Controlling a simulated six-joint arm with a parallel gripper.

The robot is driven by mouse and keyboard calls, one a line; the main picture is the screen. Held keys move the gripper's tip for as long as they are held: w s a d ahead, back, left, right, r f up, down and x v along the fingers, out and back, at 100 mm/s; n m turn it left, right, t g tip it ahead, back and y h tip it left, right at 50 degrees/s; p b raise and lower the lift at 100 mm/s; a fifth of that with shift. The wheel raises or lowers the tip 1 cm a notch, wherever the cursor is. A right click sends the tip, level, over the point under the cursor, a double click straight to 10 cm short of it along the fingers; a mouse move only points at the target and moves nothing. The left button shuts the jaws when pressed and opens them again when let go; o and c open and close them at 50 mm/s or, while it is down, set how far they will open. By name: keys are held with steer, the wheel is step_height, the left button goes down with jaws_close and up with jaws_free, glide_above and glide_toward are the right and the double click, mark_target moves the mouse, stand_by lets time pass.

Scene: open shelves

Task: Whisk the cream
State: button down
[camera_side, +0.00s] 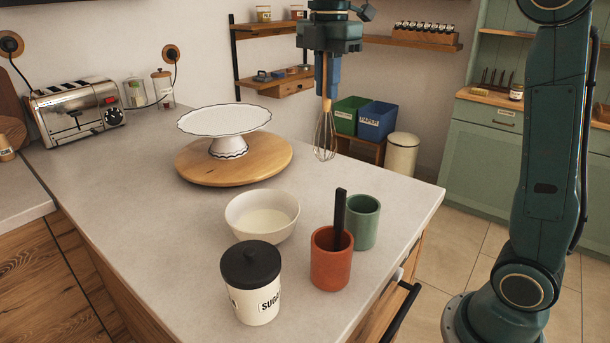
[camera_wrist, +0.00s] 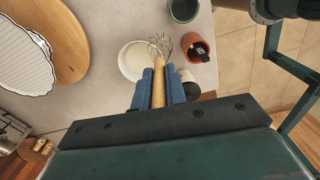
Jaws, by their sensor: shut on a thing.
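My gripper (camera_side: 327,78) is shut on the wooden handle of a whisk (camera_side: 325,133). The whisk hangs wires down in the air above the counter in the side view. In the wrist view its handle (camera_wrist: 158,88) lies between the blue fingers (camera_wrist: 158,90), and its wires overlap the right rim of the bowl from above. The white bowl (camera_side: 240,212) stands on the counter with pale cream (camera_side: 264,222) inside. The bowl also shows in the wrist view (camera_wrist: 126,64). The whisk is apart from the cream.
An orange-red cup (camera_side: 330,266) holding a dark upright item and a green cup (camera_side: 364,232) stand right of the bowl. A lidded sugar jar (camera_side: 258,304) is in front. A white cake stand (camera_side: 229,147) on a round wooden board (camera_side: 197,166) stands behind. A toaster (camera_side: 78,110) is at the back left.

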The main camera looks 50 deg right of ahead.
steer(key=w+a+f, duration=0.5)
steer(key=w+a, duration=0.3)
steer(key=w, duration=0.2)
steer(key=shift+a+f, duration=0.3)
steer(key=shift+w+f, duration=0.1)
step_height(320, 180, down, 12)
stand_by(1.2)
